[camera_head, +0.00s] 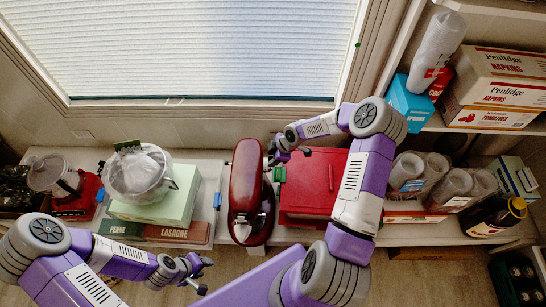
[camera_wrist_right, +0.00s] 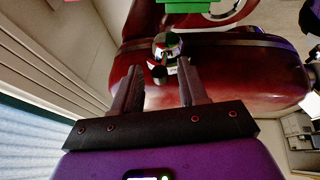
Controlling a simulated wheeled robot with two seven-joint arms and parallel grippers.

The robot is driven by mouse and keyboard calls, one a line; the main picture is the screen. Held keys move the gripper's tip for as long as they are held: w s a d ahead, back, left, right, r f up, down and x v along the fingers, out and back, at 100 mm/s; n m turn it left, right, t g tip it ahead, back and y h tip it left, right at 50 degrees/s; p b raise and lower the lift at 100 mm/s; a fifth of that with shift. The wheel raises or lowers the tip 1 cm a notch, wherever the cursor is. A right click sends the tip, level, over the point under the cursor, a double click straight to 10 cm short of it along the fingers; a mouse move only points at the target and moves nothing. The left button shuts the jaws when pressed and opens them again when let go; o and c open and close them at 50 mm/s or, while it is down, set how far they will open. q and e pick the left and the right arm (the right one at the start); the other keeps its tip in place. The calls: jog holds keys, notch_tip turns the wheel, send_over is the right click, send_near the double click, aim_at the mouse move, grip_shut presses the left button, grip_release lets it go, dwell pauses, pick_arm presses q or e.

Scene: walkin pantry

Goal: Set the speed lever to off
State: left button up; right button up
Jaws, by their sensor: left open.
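A red stand mixer (camera_head: 246,180) stands on the counter below the window. In the right wrist view its glossy red body (camera_wrist_right: 230,72) fills the space ahead of the gripper. A round shiny knob (camera_wrist_right: 167,44) and a small dark knob (camera_wrist_right: 159,74) show on its side; I cannot tell for sure which is the speed lever, or its setting. My right gripper (camera_head: 275,156) is beside the mixer's upper right side. Its fingers are apart in the wrist view (camera_wrist_right: 160,68), with the knobs just ahead and nothing clearly held. My left gripper (camera_head: 204,277) is open and empty, in front of the counter.
A red box (camera_head: 312,185) stands right of the mixer, close under my right arm.

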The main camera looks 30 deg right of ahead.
grip_shut()
jog(key=shift+w+d+r+g+y+p, duration=0.15)
jog(key=shift+w+g+y+p, duration=0.2)
jog(key=shift+p, duration=0.5)
jog(key=shift+w+d+f+m+g+y+b, duration=0.25)
jog(key=shift+w+g+y+b, duration=0.25)
jog(key=shift+g, duration=0.25)
jog(key=shift+w+d+f+m+g+y+b, duration=0.15)
jog(key=shift+w+d+f+g+y+b, duration=0.25)
jog(key=shift+g, duration=0.35)
jog(key=shift+w+d+f+m+g+y+b, duration=0.2)
jog(key=shift+w+g+y+b, duration=0.3)
jog(key=shift+g, duration=0.25)
jog(key=shift+f+g, duration=0.1)
jog(key=shift+g, duration=0.2)
